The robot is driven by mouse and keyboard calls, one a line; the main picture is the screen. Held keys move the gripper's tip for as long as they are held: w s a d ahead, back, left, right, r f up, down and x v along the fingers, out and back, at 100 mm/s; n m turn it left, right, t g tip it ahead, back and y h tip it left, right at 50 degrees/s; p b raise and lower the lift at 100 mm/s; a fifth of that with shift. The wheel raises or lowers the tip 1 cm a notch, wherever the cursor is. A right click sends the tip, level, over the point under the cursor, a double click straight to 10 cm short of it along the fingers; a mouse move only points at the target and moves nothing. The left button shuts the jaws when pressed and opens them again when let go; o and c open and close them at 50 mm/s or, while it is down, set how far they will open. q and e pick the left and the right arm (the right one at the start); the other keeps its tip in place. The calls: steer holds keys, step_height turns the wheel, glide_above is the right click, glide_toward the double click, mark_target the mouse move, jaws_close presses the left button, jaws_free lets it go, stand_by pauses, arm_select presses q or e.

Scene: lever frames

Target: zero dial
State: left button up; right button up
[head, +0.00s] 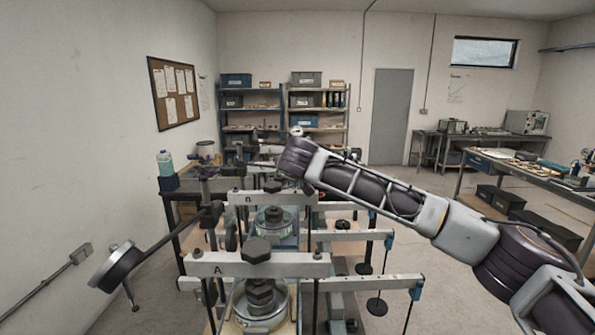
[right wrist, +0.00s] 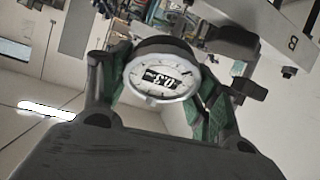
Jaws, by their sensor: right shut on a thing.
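A round dial gauge (right wrist: 161,76) with a white face, pale rim and small dark display shows in the right wrist view. The display's digits look upside down and are too blurred to read surely. My right gripper (right wrist: 163,84) is shut on the dial, with green-lined fingers on both sides of it. In the head view my right arm reaches in from the right and ends above the lever frame marked B (head: 272,198); its fingers are hidden there. My left gripper is not in view.
More lever frames stand behind in a row. Hanging weights (head: 376,305) are right of the beams. A bottle (head: 165,163) stands at the back left. Open floor lies to the right.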

steer(key=shift+s+a+n, duration=0.1)
steer(key=shift+a+n, duration=0.2)
steer(key=shift+c, duration=0.2)
steer(key=shift+d, duration=0.1)
steer(key=shift+d+n, duration=0.1)
steer(key=shift+n, duration=0.2)
steer(key=shift+w+d+f+n+g+y+p, duration=0.15)
steer(key=shift+n+y+p, duration=0.2)
steer(key=shift+n, duration=0.3)
steer(key=shift+w+n+g+y+p, duration=0.15)
steer(key=shift+n+y+p, duration=0.15)
steer(key=shift+n, duration=0.35)
steer(key=shift+f, duration=0.15)
steer(key=o, duration=0.7)
steer(key=shift+d, duration=0.1)
steer(key=o, duration=0.4)
steer(key=shift+w+d, duration=0.1)
steer(key=shift+d, duration=0.05)
steer(key=shift+c, duration=0.2)
